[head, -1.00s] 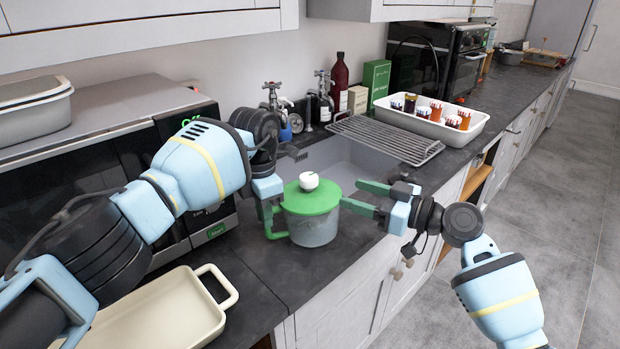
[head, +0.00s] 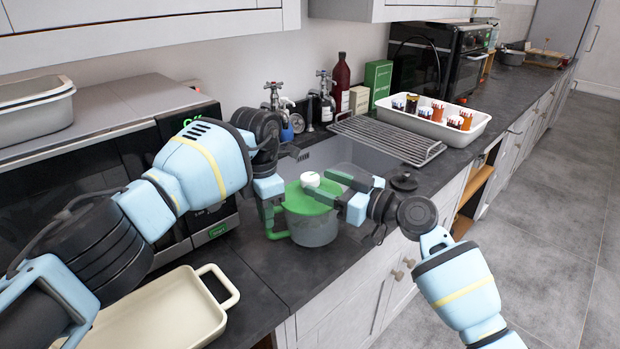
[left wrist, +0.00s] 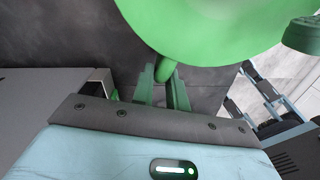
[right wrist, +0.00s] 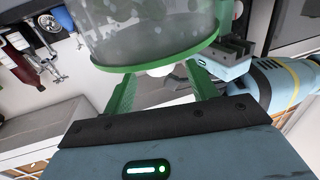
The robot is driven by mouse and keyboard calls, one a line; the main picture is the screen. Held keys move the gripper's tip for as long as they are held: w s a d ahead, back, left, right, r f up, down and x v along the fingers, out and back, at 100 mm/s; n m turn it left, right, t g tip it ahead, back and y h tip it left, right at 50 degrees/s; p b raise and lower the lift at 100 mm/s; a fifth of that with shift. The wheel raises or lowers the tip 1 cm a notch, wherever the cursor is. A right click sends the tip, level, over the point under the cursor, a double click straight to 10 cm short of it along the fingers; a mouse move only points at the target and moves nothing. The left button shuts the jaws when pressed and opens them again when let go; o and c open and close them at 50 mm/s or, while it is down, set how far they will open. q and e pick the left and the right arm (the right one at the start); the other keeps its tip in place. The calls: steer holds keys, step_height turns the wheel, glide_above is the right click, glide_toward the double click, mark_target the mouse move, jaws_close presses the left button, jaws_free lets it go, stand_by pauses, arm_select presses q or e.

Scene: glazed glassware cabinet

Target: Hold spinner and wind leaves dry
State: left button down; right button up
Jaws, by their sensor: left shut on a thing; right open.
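The spinner has a green lid (head: 300,203), a grey see-through bowl (head: 315,231) and a green side handle (head: 275,222). It stands upright on the dark counter in front of the sink. The white knob (head: 310,179) is on top of the lid. My right gripper (right wrist: 160,85) is open, its fingers on either side of the knob; contact cannot be told.
A cream tray (head: 222,285) lies on the counter at the front left, near a microwave (head: 150,150). Behind the spinner are the sink (head: 325,155), taps and a wire rack (head: 385,138). A white tray of jars (head: 470,132) stands further right.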

mark_target(318, 181)
steer(key=shift+x, duration=2.2)
steer(key=shift+c, duration=0.2)
steer(key=c, duration=0.9)
steer(key=shift+c, duration=0.2)
